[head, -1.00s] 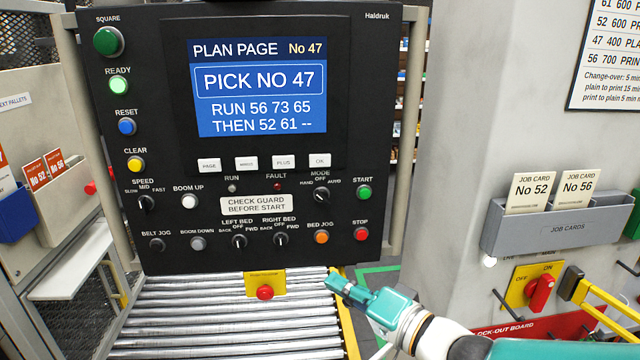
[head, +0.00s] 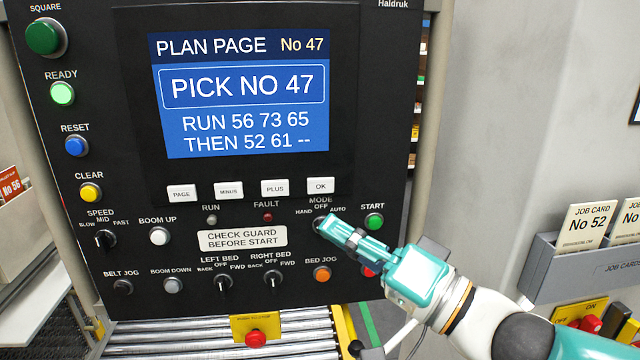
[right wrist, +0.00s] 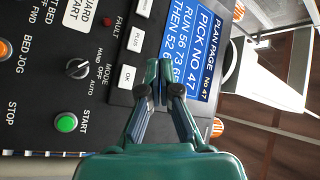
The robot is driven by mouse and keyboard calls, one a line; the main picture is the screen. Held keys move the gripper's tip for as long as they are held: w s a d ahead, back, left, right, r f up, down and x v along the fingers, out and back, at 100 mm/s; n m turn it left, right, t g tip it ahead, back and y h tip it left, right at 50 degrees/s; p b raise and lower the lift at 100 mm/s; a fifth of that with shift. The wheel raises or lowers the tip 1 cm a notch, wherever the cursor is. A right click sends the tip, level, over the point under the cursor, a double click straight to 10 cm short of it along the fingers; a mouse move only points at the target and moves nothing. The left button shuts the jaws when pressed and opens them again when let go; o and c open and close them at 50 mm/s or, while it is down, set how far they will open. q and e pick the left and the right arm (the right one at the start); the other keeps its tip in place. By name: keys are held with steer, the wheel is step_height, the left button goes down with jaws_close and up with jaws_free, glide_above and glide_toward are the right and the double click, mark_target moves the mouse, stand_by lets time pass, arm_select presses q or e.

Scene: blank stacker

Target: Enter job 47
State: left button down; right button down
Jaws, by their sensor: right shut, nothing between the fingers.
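The black control panel (head: 110,262) carries a blue screen (head: 240,97) reading PLAN PAGE No 47, PICK NO 47, RUN 56 73 65, THEN 52 61 --. Below it are white keys PAGE (head: 181,193), MINUS (head: 228,190), PLUS (head: 275,188) and OK (head: 320,186). My right gripper (head: 322,227) is shut and empty in front of the panel, its tips below OK and over the MODE knob in the head view. In the right wrist view its tips (right wrist: 158,82) show beside the OK key (right wrist: 127,77), before the screen's edge. Contact cannot be told. My left gripper is out of view.
The green START button (head: 373,221) is just right of my gripper; the red STOP button (head: 369,270) is partly hidden by it. A job card holder (head: 565,265) hangs at the right. Rollers (head: 180,338) and a yellow-mounted red button (head: 256,338) lie below.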

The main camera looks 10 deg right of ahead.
steer(key=shift+w, duration=0.15)
steer(key=p, duration=0.2)
glide_toward(308, 184)
steer(key=shift+s+a+x, duration=0.15)
steer(key=shift+x, duration=1.15)
steer(key=shift+s+a+x, duration=0.15)
steer(key=shift+s+x, duration=0.05)
steer(key=shift+x, duration=1.1)
steer(key=shift+w+a+r, duration=0.1)
steer(key=shift+w+r, duration=0.05)
steer(key=shift+w+p, duration=0.25)
steer(key=shift+p, duration=0.05)
steer(key=shift+w, duration=0.35)
steer(key=shift+s, duration=0.75)
